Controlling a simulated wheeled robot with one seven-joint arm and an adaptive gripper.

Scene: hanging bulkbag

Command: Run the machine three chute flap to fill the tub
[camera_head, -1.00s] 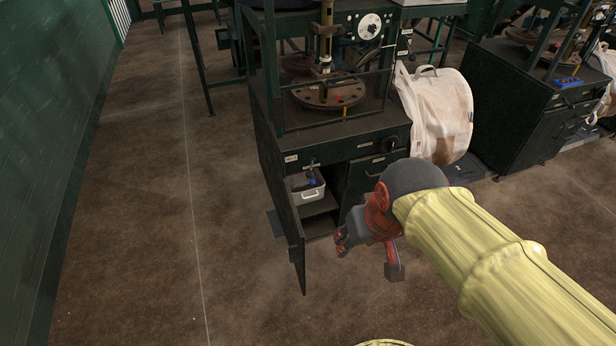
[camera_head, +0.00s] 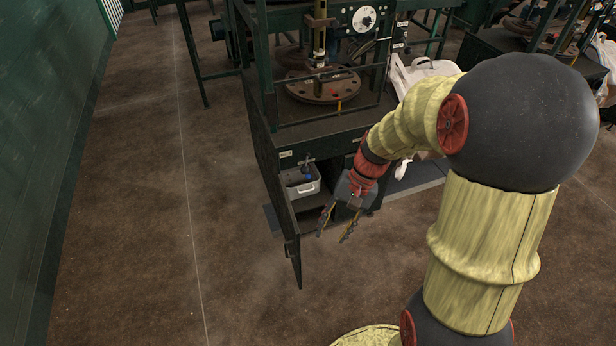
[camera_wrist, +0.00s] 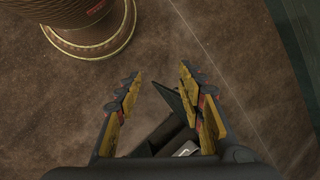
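A small grey tub (camera_head: 302,190) with a white handle sits inside the open cabinet of the nearest machine (camera_head: 322,88); dark items show in it. The cabinet door (camera_head: 290,235) stands open toward me. My gripper (camera_head: 333,236) is open and empty, pointing down in front of the cabinet, to the right of the door. In the wrist view my gripper (camera_wrist: 160,75) has its fingers apart with floor beyond. A pale piece (camera_wrist: 186,149) between the finger bases may be the tub's edge. I cannot make out a chute flap or a machine number three.
A white bulk bag (camera_head: 420,72) hangs right of the machine, partly hidden by my arm. A dark flat platform (camera_head: 420,178) lies below it. Another machine (camera_head: 490,55) stands at the back right. A green wall (camera_head: 60,130) is at the left, with clear floor (camera_head: 150,200) before it.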

